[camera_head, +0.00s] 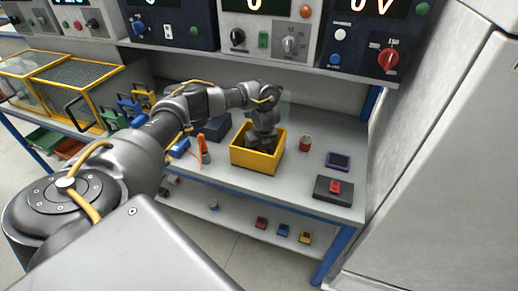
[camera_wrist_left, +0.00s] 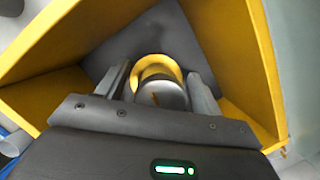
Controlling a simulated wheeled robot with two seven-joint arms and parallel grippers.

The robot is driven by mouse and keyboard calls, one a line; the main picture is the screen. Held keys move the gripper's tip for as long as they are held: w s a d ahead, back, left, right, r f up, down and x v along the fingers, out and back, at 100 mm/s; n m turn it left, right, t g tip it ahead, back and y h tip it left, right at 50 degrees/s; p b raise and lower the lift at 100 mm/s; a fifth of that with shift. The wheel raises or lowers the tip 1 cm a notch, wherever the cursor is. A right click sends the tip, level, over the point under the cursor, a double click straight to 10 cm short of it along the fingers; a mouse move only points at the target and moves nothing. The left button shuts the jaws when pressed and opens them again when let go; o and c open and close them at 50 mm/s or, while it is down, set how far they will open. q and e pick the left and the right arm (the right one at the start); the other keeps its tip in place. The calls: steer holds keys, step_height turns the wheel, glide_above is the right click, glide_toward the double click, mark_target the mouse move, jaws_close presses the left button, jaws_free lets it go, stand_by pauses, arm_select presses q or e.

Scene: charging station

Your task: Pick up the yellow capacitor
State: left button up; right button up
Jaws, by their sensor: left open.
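The yellow capacitor (camera_wrist_left: 158,76) is a short cylinder with a yellow body and a grey end, inside the yellow bin (camera_head: 256,160). In the left wrist view it sits between the two fingers of my left gripper (camera_wrist_left: 160,88), which is open with a finger on either side of it. I cannot tell whether either finger touches it. In the head view my left gripper (camera_head: 263,142) reaches down into the bin, and the capacitor is hidden there. The bin's yellow walls (camera_wrist_left: 262,60) surround the gripper closely. My right gripper is not in view.
The bin stands on a grey bench (camera_head: 310,185). To its right are a small red can (camera_head: 305,143), a purple-edged device (camera_head: 338,161) and a dark box with a red part (camera_head: 333,189). Instruments line the shelf above.

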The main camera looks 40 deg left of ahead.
arm_select(q)
steer(key=shift+c, duration=0.4)
steer(key=c, duration=1.1)
steer(key=shift+r, duration=0.1)
steer(key=shift+r+b, duration=0.35)
steer(key=shift+r, duration=0.2)
steer(key=p+v, duration=0.1)
steer(key=v, duration=0.3)
steer(key=shift+w+p, duration=0.1)
steer(key=shift+p, duration=0.3)
steer(key=s+d+r+p, duration=0.1)
steer(key=s+d+r, duration=0.1)
steer(key=d, duration=0.1)
steer(key=s+d+r, duration=0.2)
steer(key=d+r, duration=0.1)
steer(key=d, duration=0.1)
steer(key=s+d+r+p, duration=0.1)
steer(key=s+d+r, duration=0.2)
steer(key=d, duration=0.1)
steer(key=shift+p, duration=0.35)
